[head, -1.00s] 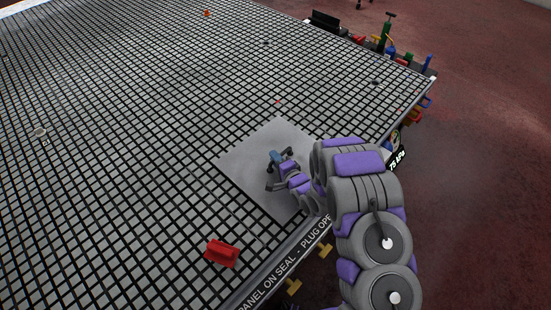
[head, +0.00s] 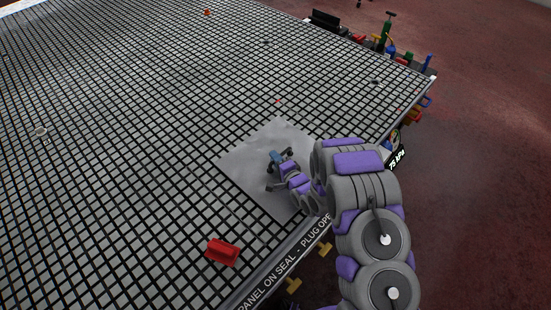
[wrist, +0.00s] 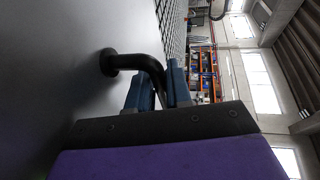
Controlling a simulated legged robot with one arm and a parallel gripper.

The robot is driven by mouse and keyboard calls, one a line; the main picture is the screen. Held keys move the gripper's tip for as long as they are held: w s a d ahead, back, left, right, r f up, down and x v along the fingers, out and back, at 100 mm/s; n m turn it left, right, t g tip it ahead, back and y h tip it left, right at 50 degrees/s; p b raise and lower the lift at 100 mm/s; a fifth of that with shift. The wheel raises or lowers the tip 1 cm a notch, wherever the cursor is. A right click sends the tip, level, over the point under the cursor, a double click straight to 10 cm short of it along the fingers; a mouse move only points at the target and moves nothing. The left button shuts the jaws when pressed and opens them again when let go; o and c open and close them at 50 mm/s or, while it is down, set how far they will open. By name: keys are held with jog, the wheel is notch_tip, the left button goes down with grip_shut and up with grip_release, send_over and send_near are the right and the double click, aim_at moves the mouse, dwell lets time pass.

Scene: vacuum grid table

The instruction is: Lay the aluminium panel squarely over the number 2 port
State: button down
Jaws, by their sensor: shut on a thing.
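The aluminium panel (head: 248,158) is a flat grey sheet on the black grid table near its front right edge in the head view. It also fills the left of the wrist view (wrist: 50,90). A dark handle (wrist: 125,58) stands out from its face. My gripper (head: 278,158) is over the middle of the panel. In the wrist view its blue fingers (wrist: 160,85) are shut on the handle's bent end. The number 2 port is not visible; I cannot tell whether the panel covers it. I cannot tell whether the panel rests fully flat.
A red block-like tool (head: 222,252) sits on the grid in front of the panel. A white ring (head: 41,132) lies far left. An orange piece (head: 207,12) stands at the back. Several bottles and tools (head: 388,38) line the far right edge. The grid left of the panel is clear.

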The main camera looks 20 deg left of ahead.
jog(key=shift+f, duration=0.3)
jog(key=c, duration=1)
grip_release()
jog(key=shift+o, duration=0.2)
jog(key=shift+f, duration=0.1)
jog(key=shift+s+d, duration=0.1)
jog(key=shift+d, duration=0.05)
jog(key=p+v, duration=0.1)
jog(key=v, duration=1.6)
